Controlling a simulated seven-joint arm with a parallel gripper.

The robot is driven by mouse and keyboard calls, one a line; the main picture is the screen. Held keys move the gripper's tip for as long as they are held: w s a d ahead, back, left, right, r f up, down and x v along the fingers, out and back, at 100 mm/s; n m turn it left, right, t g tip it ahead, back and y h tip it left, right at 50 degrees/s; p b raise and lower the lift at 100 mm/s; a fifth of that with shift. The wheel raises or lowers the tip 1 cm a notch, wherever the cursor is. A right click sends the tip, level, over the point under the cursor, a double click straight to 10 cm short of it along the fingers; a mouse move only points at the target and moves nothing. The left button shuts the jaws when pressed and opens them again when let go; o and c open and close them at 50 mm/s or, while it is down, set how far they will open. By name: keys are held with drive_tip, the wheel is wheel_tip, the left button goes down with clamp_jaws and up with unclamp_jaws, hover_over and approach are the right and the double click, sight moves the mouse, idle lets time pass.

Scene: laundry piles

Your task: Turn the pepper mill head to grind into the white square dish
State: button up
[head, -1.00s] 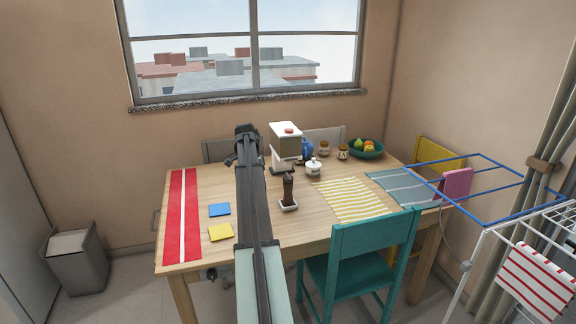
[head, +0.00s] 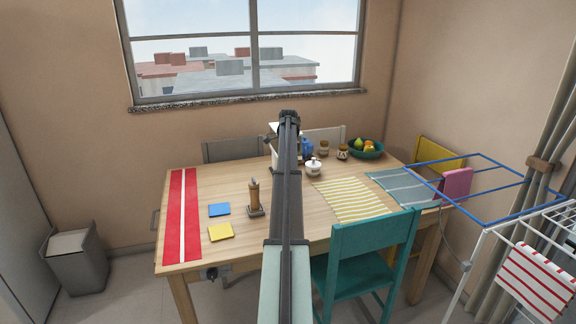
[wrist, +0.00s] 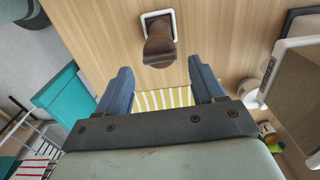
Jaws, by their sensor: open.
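In the wrist view, a dark brown pepper mill (wrist: 158,50) stands in a white-rimmed square dish (wrist: 172,13) on the table. My gripper (wrist: 160,68) is open and empty. Its two blue-grey fingers lie left and right of the mill's head, which shows just beyond or about level with their tips; contact cannot be made out. In the head view my arm hides this mill, the white dish and the gripper. A lighter brown mill (head: 254,194) stands upright on a dark square dish (head: 256,212) left of my arm.
Blue (head: 219,209) and yellow (head: 220,232) squares and a red runner (head: 170,215) lie left. A yellow-striped mat (head: 350,200), white lidded pot (head: 313,167) and fruit bowl (head: 366,152) are right. A teal chair (head: 372,245) stands at the front.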

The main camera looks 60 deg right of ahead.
drive_tip(key=shift+f, duration=0.15)
drive_tip(key=shift+f, duration=3.25)
drive_tip(key=shift+c, duration=0.5)
drive_tip(key=c, duration=0.5)
drive_tip(key=m, duration=0.3)
drive_tip(key=shift+m, duration=0.3)
drive_tip(key=shift+c, duration=0.3)
drive_tip(key=m, duration=0.4)
drive_tip(key=o, duration=0.7)
drive_tip(key=shift+c, duration=0.2)
